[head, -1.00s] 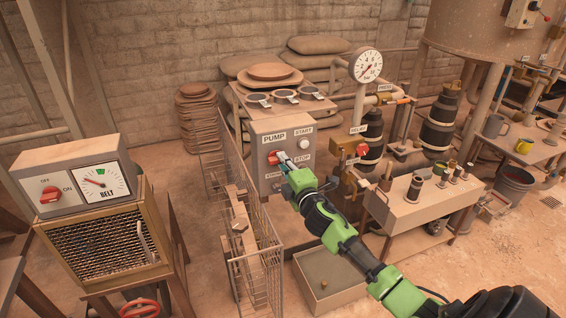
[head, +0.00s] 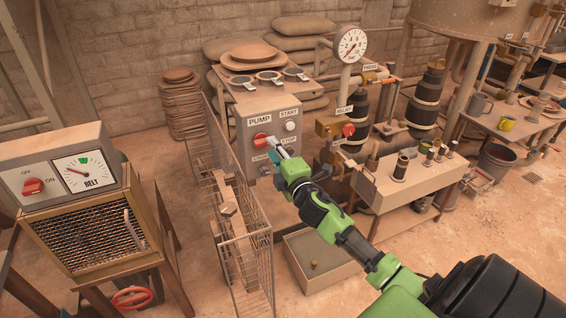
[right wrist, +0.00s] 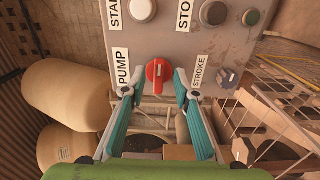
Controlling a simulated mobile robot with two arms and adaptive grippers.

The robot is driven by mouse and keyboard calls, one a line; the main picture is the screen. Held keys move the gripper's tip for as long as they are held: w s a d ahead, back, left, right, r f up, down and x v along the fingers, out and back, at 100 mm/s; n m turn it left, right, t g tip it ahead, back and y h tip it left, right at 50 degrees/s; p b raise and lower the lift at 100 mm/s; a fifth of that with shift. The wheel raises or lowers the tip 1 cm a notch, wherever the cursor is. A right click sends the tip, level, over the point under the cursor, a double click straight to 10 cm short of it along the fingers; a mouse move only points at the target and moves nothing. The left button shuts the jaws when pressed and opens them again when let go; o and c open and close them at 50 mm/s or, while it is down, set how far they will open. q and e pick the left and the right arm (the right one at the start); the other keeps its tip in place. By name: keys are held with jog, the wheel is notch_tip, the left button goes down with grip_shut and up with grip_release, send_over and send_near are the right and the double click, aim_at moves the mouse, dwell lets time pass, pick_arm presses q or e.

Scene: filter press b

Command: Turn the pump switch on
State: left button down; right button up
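The pump switch is a red rotary knob (head: 261,142) under the PUMP label on the grey panel (head: 254,160). In the right wrist view the red knob (right wrist: 159,73) carries a white mark, and the panel appears turned on its side. My right gripper (head: 276,148) is at the knob's right side in the head view. In the right wrist view its two teal-padded fingers (right wrist: 155,88) are open, one on each side of the knob. I see gaps between the fingers and the knob, and no clear contact. My left gripper is not in view.
START (head: 291,126) and STOP buttons and a STROKE knob (right wrist: 228,77) are close to the switch. A wire fence (head: 237,215) stands left of the panel. The relief valve (head: 338,128) and a pressure gauge (head: 350,45) stand right. The belt box (head: 60,165) is at left.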

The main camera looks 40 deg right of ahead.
jog(key=v, duration=0.8)
jog(key=shift+s, duration=0.3)
jog(key=s+a+f+m+g+y, duration=0.1)
jog(key=s+f+m+g, duration=0.2)
jog(key=f, duration=1)
jog(key=s+a+f+m+g, duration=0.15)
jog(key=s+f, duration=0.35)
jog(key=f, duration=0.8)
jog(key=s+a+f+m+g+y, duration=0.15)
jog(key=s+f+g, duration=0.25)
jog(key=f, duration=0.8)
jog(key=s+a+f+m+g, duration=0.2)
jog(key=s+a+f, duration=0.1)
jog(key=s+f, duration=0.55)
jog(key=s+a+f+m+g, duration=0.2)
jog(key=s+a+f, duration=0.2)
jog(key=s+f, duration=0.5)
jog(key=s+a+f+m+g+y, duration=0.1)
jog(key=s+a+f+g, duration=0.1)
jog(key=s, duration=0.7)
jog(key=s+a+f+m+g+y, duration=0.1)
jog(key=s+a+f+g, duration=0.1)
jog(key=s+a, duration=0.3)
jog(key=s+f, duration=0.1)
jog(key=s, duration=0.3)
jog(key=shift+s+f+m+p, duration=0.3)
jog(key=shift+s+m+p, duration=0.05)
jog(key=shift+s+m, duration=0.05)
